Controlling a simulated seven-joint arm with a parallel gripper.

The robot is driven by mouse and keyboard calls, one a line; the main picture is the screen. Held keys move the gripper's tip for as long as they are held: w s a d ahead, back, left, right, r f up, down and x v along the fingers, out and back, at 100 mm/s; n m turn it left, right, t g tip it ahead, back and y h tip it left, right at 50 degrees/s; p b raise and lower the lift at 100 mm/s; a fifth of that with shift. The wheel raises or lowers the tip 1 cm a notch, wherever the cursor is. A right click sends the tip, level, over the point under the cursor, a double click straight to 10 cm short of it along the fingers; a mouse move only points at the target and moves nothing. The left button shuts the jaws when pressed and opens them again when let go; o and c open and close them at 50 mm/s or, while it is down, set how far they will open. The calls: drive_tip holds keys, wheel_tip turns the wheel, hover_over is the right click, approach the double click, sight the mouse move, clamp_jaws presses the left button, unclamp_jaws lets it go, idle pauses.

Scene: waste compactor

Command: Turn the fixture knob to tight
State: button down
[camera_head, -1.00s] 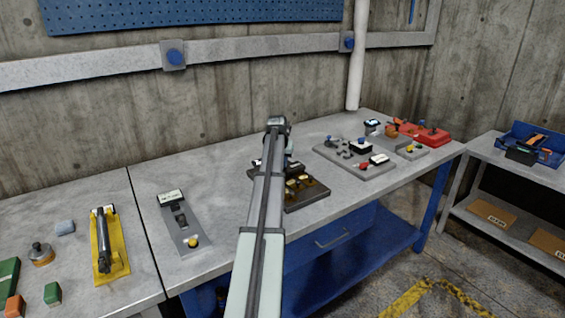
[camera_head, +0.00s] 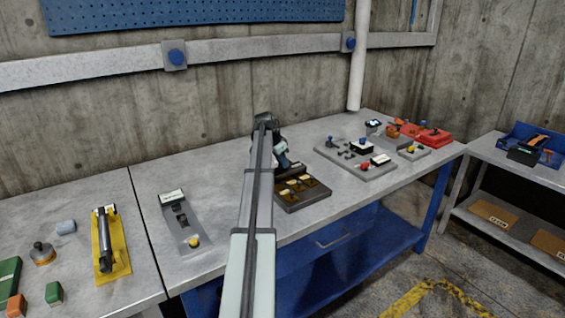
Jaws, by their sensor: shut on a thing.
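The dark fixture board (camera_head: 308,201) lies on the workbench at the middle of the view, with several brass-yellow parts (camera_head: 297,186) on its front half. My arm crosses in front of its left side. My gripper (camera_head: 286,164) points down at the back of this board. Its fingertips are small and mostly hidden by my own arm. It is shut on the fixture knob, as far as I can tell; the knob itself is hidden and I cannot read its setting.
A grey plate with a yellow knob (camera_head: 193,242) lies left of my arm. A yellow stand (camera_head: 118,258) is farther left. A grey board with several knobs (camera_head: 352,172) and a red unit (camera_head: 433,137) stand to the right. Bare bench lies between.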

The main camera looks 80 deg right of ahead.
drive_tip(key=shift+a+f, duration=0.1)
idle(0.5)
drive_tip(key=c, duration=1.1)
unclamp_jaws()
drive_tip(key=shift+c, duration=0.2)
drive_tip(key=v, duration=1.3)
drive_tip(key=shift+w+r, duration=0.2)
drive_tip(key=shift+r, duration=0.25)
